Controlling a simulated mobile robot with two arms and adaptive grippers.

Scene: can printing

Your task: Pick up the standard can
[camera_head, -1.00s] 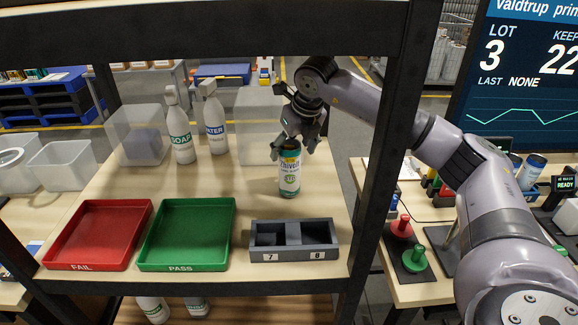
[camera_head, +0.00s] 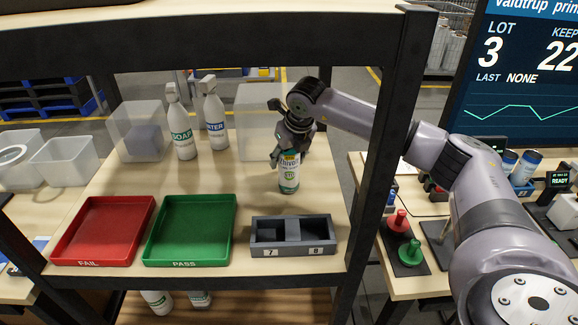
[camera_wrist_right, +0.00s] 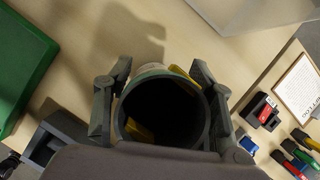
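In the right wrist view I look into the can's dark open top (camera_wrist_right: 163,112), between the fingers of the right gripper (camera_wrist_right: 160,75). The fingertips are very close to the can's sides; whether they press on it I cannot tell. My left gripper is out of view.
The grey holder (camera_head: 293,250), marked 7 and 8, looks empty. A green PASS tray (camera_head: 190,262) and red FAIL tray (camera_head: 88,262) lie left of it. SOAP (camera_head: 181,135) and WATER (camera_head: 215,125) bottles stand behind. A black shelf post (camera_head: 385,150) rises close to my right arm.

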